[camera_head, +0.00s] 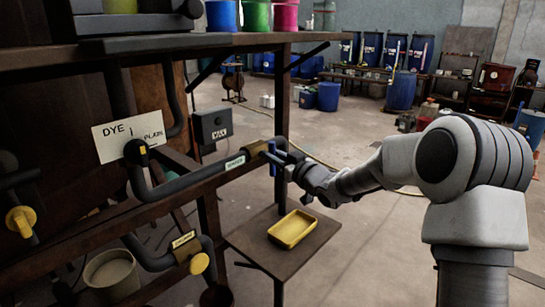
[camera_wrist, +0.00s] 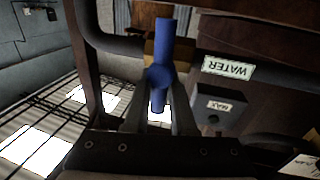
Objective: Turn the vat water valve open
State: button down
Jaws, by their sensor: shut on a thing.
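The blue water valve handle (camera_head: 273,157) sits on the brass valve body (camera_head: 257,148) of the dark pipe, right of a white label. In the wrist view the blue handle (camera_wrist: 161,75) stands upright in the picture, across the pipe. The WATER label (camera_wrist: 228,68) is upside down to its right. My gripper (camera_head: 282,162) reaches in from the right at the handle. In the wrist view my gripper (camera_wrist: 160,112) has a finger on each side of the handle's lower part and is shut on it. The fingers hide part of the handle.
A yellow tray (camera_head: 292,229) lies on a low shelf below my gripper. A grey MAX box (camera_head: 212,127) is on the frame behind the pipe. Yellow-handled valves (camera_head: 198,263) sit lower left. A bucket (camera_head: 110,273) stands below. The floor to the right is open.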

jog(key=n+b, duration=0.1)
jog(key=b, duration=0.2)
jog(key=f+n+b, duration=0.1)
jog(key=n+b, duration=0.1)
jog(key=b, duration=0.1)
jog(key=shift+s+a, duration=0.15)
jog(key=n+y+b, duration=0.1)
jog(key=n+b, duration=0.2)
jog(key=b, duration=0.1)
jog(key=n+b, duration=0.3)
jog(key=b, duration=0.1)
jog(key=shift+s+a+f+y+b, duration=0.1)
jog(key=shift+s+f+y+b, duration=0.1)
jog(key=shift+y+b, duration=0.2)
jog(key=n+b, duration=0.3)
jog(key=n+y+b, duration=0.1)
jog(key=n+b, duration=0.2)
jog(key=shift+s+a+f+n, duration=0.15)
jog(key=shift+n, duration=0.15)
jog(key=shift+n+g+y+b, duration=0.65)
jog(key=shift+n+b, duration=0.7)
jog(key=shift+n, duration=0.95)
jog(key=c, duration=0.8)
grip_release()
jog(key=shift+o, duration=0.2)
jog(key=p+v, duration=0.1)
jog(key=v, duration=1.6)
